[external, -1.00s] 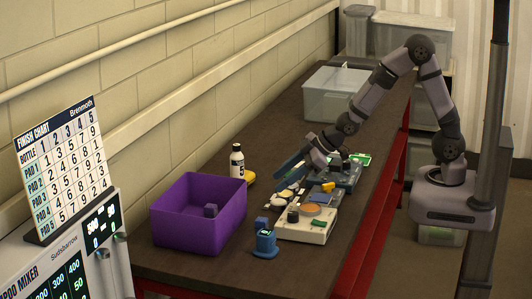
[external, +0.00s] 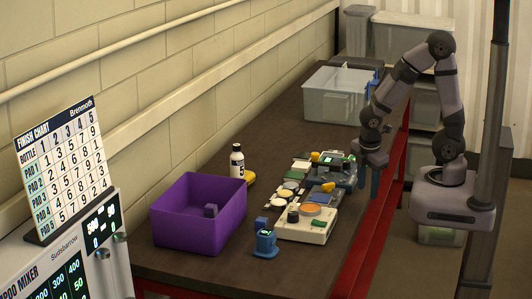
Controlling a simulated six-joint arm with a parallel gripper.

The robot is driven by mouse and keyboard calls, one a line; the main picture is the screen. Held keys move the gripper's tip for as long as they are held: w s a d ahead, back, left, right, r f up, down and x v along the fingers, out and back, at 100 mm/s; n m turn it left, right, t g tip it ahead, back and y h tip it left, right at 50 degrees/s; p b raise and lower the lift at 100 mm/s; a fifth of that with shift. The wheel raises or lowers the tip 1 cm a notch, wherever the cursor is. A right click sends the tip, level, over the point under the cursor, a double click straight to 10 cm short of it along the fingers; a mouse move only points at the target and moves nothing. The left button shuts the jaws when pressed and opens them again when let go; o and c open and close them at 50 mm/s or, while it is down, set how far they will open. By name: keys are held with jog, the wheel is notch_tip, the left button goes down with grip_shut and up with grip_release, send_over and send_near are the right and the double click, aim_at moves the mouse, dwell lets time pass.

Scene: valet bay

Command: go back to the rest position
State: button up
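My gripper (external: 369,182) hangs pointing down at the right edge of the dark bench (external: 265,120), close to my base. Its blue fingers look apart, with nothing visible between them. It is just right of a grey-blue device with a green display (external: 338,172) and appears clear of it, though the exact gap is hard to judge. My arm is folded, with its elbow high above my base.
A purple bin (external: 190,240) with a small block inside stands at the front left. A white bottle (external: 237,161), a cream device (external: 300,231), several pads and a small blue device (external: 265,243) stand on the bench. A clear tub (external: 334,104) stands behind.

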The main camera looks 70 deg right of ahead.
jog(key=s+d+f+g+b, duration=0.1)
jog(key=s+d+f+b, duration=0.1)
jog(key=s+f+b, duration=0.15)
jog(key=a+f+m+y+b, duration=0.3)
jog(key=a+f+m+b, duration=0.4)
jog(key=m, duration=0.3)
notch_tip(320, 180, up, 23)
jog(key=p, duration=2.2)
jog(key=shift+w+r+t, duration=0.2)
jog(key=shift+w+t, duration=0.2)
